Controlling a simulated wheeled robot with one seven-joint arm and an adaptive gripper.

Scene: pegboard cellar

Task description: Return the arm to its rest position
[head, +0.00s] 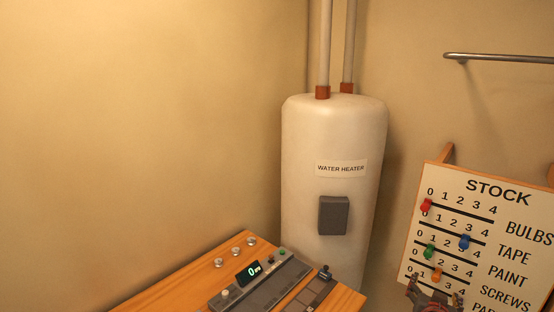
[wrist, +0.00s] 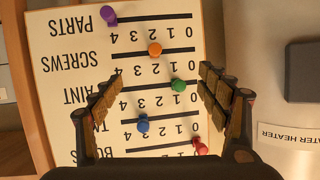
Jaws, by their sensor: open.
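My gripper (wrist: 163,115) is open and empty in the wrist view, with its two fingers apart in front of the stock board (wrist: 50,22). The board appears upside down there. In the head view my gripper (head: 434,296) shows at the bottom right, in front of the lower part of the stock board (head: 462,178). The board carries a red peg (head: 426,206), a blue peg (head: 464,242), a green peg (head: 429,251) and an orange peg (head: 437,274). A purple peg (wrist: 108,16) shows in the wrist view. No peg is visibly held.
A white water heater (head: 335,130) stands in the corner, left of the board. A wooden bench (head: 205,282) with a control panel (head: 265,282) and several round knobs is at the bottom. A metal rail (head: 500,58) is on the right wall. The left wall is bare.

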